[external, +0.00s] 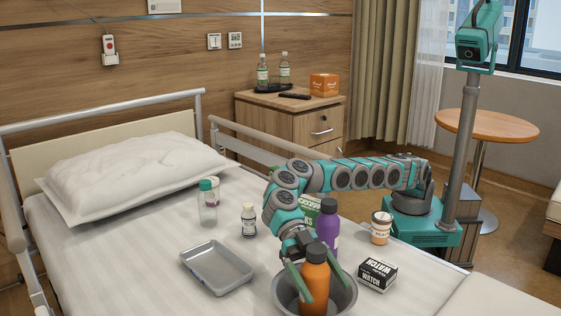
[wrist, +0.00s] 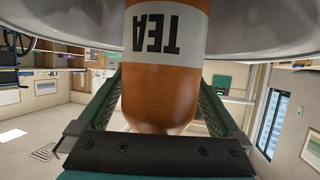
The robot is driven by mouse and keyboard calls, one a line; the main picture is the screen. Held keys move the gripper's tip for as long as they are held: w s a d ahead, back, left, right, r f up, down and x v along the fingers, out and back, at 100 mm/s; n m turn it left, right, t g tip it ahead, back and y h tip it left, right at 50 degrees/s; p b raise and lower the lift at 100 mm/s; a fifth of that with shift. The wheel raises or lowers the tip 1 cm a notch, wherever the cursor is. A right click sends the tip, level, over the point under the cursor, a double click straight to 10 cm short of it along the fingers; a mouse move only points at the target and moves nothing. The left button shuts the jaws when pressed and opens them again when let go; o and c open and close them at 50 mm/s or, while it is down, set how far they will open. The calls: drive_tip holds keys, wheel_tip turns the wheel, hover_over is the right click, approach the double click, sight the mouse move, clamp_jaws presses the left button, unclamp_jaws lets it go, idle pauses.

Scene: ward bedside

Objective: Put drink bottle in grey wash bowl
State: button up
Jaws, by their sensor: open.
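The drink bottle (external: 315,278) is orange with a dark cap and stands about upright within the outline of the grey wash bowl (external: 281,292). Its base is cut off by the bottom edge of the external view. In the wrist view the orange bottle (wrist: 160,95) shows a white TEA label, upside down, and fills the space between my fingers. The bowl's grey curve (wrist: 255,38) spans the top there. My gripper (external: 317,280) is open, with one green finger on each side of the bottle. Whether the fingers touch it I cannot tell.
A purple bottle (external: 328,226) stands just behind the bowl. A black-and-white WATCH box (external: 377,274) and an orange-and-white jar (external: 381,228) are to the right. A grey tray (external: 217,268), small bottle (external: 249,220) and clear bottle (external: 208,205) are to the left. A green box (external: 309,207) is partly hidden by my arm.

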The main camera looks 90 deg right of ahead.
drive_tip(key=b+v, duration=0.1)
drive_tip(key=v, duration=1.1)
drive_tip(key=shift+w+d+r, duration=0.1)
drive_tip(key=shift+r, duration=0.05)
drive_tip(key=s+d+r+m+t+h, duration=0.15)
drive_tip(key=d+m, duration=0.45)
drive_tip(key=d, duration=0.6)
drive_tip(key=s+d+r+m+t+h, duration=0.1)
drive_tip(key=s+d+m+t+h, duration=0.15)
drive_tip(key=d+m, duration=0.7)
drive_tip(key=s+d+f+m+h, duration=0.2)
drive_tip(key=s+d+f, duration=0.2)
drive_tip(key=s+d, duration=0.6)
drive_tip(key=s+d+f+m+h, duration=0.3)
drive_tip(key=s+d, duration=0.6)
drive_tip(key=d, duration=0.7)
drive_tip(key=s+d+f+m+t+h, duration=0.1)
drive_tip(key=s+d+f+m+h, duration=0.1)
drive_tip(key=s+d+f, duration=0.4)
drive_tip(key=s+d+m, duration=0.1)
drive_tip(key=s+d, duration=0.3)
drive_tip(key=d, duration=0.4)
drive_tip(key=shift+s+h, duration=0.3)
drive_tip(key=shift+h, duration=0.1)
